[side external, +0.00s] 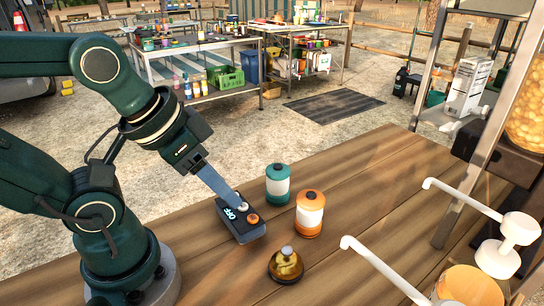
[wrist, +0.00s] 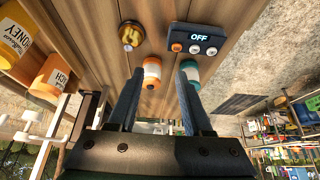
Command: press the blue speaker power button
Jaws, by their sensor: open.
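A dark slate-blue box with a small display, taken as the speaker (side external: 246,231), lies on the wooden table. In the wrist view the speaker (wrist: 212,31) reads OFF. It has an orange button (wrist: 176,47) at one end and pale round buttons (wrist: 195,49) beside it. My gripper (side external: 237,204) reaches down over the speaker in the side view, overlapping its far edge near a pale button. In the wrist view my gripper (wrist: 160,72) is open and empty, with the fingertips apart from the speaker. Contact is not visible.
A teal-and-white canister (side external: 278,186) and an orange-and-white canister (side external: 310,214) stand right of the speaker. A brass bell-like object (side external: 286,266) stands in front. White pump dispensers (side external: 505,240) and a metal-framed stand are at the right. The front left tabletop is partly clear.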

